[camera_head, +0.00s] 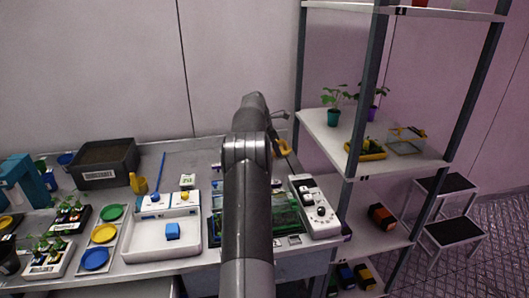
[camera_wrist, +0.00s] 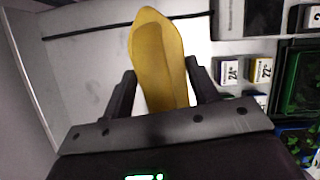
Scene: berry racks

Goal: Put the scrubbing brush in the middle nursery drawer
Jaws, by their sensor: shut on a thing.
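My gripper (camera_wrist: 160,75) is shut on a long yellow thing (camera_wrist: 158,45) with rounded ends and a ridge along it. It looks like the scrubbing brush, but no bristles show. In the head view only an orange-yellow bit of it (camera_head: 284,147) shows past my arm, at the back of the bench near the shelf. My gripper is mostly hidden there behind my arm. A grey drawer front (camera_head: 301,267) shows under the bench top, right of my arm. It looks shut. My arm hides the rest of that side, so I cannot tell which drawer it is.
A metal shelf rack (camera_head: 374,140) stands close on the right, with step stools (camera_head: 452,232) beyond.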

